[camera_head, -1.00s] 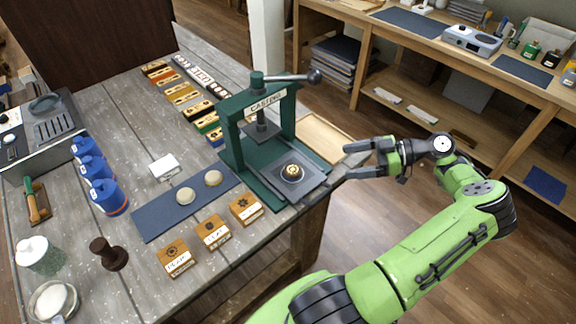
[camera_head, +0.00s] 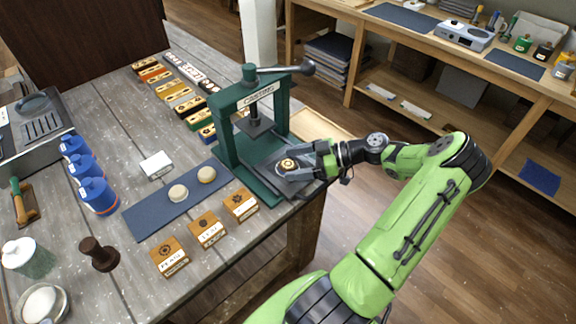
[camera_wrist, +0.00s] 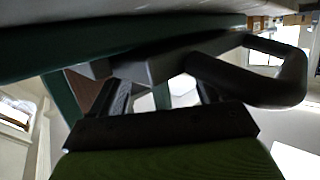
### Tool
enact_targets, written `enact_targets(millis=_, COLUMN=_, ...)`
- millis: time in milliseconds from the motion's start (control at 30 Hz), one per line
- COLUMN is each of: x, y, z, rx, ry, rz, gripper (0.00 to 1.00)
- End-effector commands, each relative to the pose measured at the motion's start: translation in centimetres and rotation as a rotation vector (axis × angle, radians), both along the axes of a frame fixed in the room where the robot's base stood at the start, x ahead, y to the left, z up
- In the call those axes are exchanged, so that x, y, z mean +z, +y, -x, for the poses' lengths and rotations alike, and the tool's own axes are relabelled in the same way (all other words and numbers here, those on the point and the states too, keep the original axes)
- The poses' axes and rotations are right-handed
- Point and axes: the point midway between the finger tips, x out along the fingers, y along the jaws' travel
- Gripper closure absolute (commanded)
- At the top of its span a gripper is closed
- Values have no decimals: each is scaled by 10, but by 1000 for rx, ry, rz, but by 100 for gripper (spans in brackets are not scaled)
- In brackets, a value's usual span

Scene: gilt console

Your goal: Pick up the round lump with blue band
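A small round lump (camera_head: 288,164), golden with a dark pattern, sits on the grey plate of the green press (camera_head: 227,140). Two plain pale round lumps lie on the dark blue mat (camera_head: 150,218): one on the left (camera_head: 178,193), one on the right (camera_head: 206,175). I cannot make out a blue band on any of them. My gripper (camera_head: 290,166) is low at the press plate, its fingers apart on either side of the golden lump. Contact is not clear. In the wrist view the fingers (camera_wrist: 162,92) are spread, and no lump can be made out between them.
The press's posts and top beam (camera_head: 258,93) stand just left of my gripper, with its lever (camera_head: 290,69) above. Several wooden stamp blocks (camera_head: 207,230) line the table's front edge. Blue pots (camera_head: 98,195) and a dark brown stamp (camera_head: 98,254) stand left.

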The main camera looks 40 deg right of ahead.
Motion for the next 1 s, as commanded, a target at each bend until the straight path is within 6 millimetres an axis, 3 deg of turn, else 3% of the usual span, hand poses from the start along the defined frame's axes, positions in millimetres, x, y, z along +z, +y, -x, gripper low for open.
enact_targets(millis=33, x=0, y=0, z=0, rx=0, ry=0, rz=0, gripper=30)
enact_targets(millis=367, x=0, y=0, z=0, rx=0, ry=0, rz=0, gripper=79)
enact_targets(millis=633, x=3, y=0, z=0, rx=0, ry=0, rz=0, gripper=79)
enact_targets(millis=767, x=17, y=-1, z=0, rx=1, ry=-1, rz=3, gripper=79)
enact_targets(millis=867, x=40, y=-1, z=0, rx=-1, ry=-1, rz=5, gripper=79)
enact_targets(millis=1000, x=92, y=-1, z=0, rx=0, ry=-3, rz=8, gripper=79)
